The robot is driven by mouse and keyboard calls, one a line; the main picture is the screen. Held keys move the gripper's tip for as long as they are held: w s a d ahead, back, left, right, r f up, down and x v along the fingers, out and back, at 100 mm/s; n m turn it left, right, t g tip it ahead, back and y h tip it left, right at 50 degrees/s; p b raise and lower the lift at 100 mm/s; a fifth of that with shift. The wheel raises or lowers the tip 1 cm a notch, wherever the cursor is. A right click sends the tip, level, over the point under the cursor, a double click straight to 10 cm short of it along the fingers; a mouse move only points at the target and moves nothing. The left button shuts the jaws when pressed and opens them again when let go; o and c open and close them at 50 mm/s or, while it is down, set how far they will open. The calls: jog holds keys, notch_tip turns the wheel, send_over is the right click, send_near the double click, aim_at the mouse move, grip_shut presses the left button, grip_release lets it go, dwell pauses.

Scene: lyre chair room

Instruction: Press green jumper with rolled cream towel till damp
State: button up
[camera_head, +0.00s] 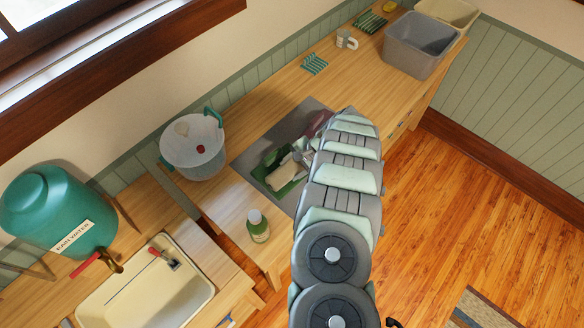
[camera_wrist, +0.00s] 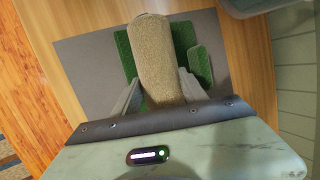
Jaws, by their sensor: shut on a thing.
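The green jumper (camera_wrist: 203,64) lies on a grey mat (camera_wrist: 83,65) on the wooden counter; it also shows in the head view (camera_head: 286,178), partly hidden by my arm. The rolled cream towel (camera_wrist: 157,58) lies lengthwise across the jumper, with green showing on both sides. Its lighter end shows in the head view (camera_head: 279,172). My gripper (camera_wrist: 160,86) is shut on the towel, one finger on each side. It is over the jumper. Whether the towel presses down on the jumper, and how damp the jumper is, I cannot tell.
A white bucket (camera_head: 194,150) stands left of the mat (camera_head: 250,160), and a green-labelled bottle (camera_head: 258,226) in front. A cream sink (camera_head: 146,291) and a green rain water tank (camera_head: 55,212) are at lower left. Grey (camera_head: 414,47) and cream tubs (camera_head: 449,14) stand at the far end.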

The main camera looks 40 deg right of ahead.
dwell(0.9)
jog(key=shift+r+p, duration=1.75)
jog(key=shift+r, duration=1.75)
jog(key=shift+r+p, duration=1.45)
jog(key=shift+r, duration=1.05)
